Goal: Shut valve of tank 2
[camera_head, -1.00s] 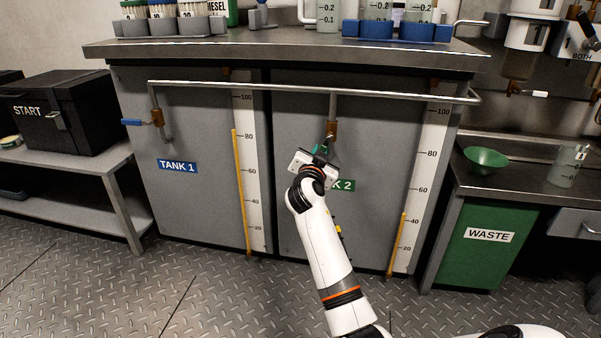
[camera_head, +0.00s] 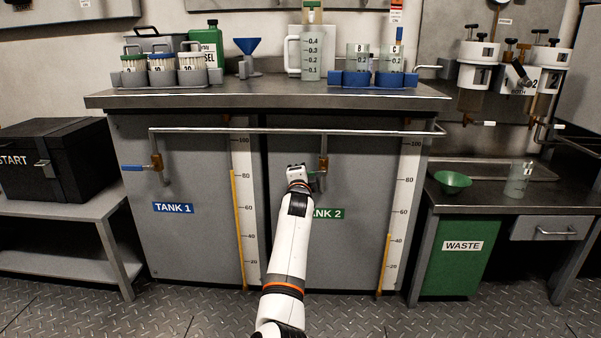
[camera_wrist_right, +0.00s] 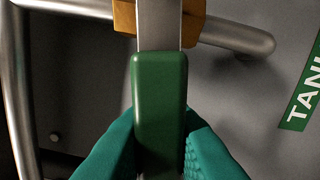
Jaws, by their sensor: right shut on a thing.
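The tank 2 valve has a brass body (camera_head: 323,163) on a vertical pipe above the green TANK 2 label (camera_head: 328,214). My right gripper (camera_wrist_right: 160,160) is shut on its green handle (camera_wrist_right: 160,95), with teal fingers on both sides. The wrist view also shows the brass body (camera_wrist_right: 202,22) at the handle's far end. The handle sticks out to the left of the pipe, roughly crosswise to it. In the head view, my white wrist hides most of the handle. My left gripper is not in view.
Tank 1's blue valve handle (camera_head: 132,168) points left, crosswise to its pipe. A metal pipe (camera_head: 250,130) runs along the cabinet front under the counter edge (camera_head: 270,98). A green waste bin (camera_head: 455,265) stands right; a black START box (camera_head: 60,160) sits left.

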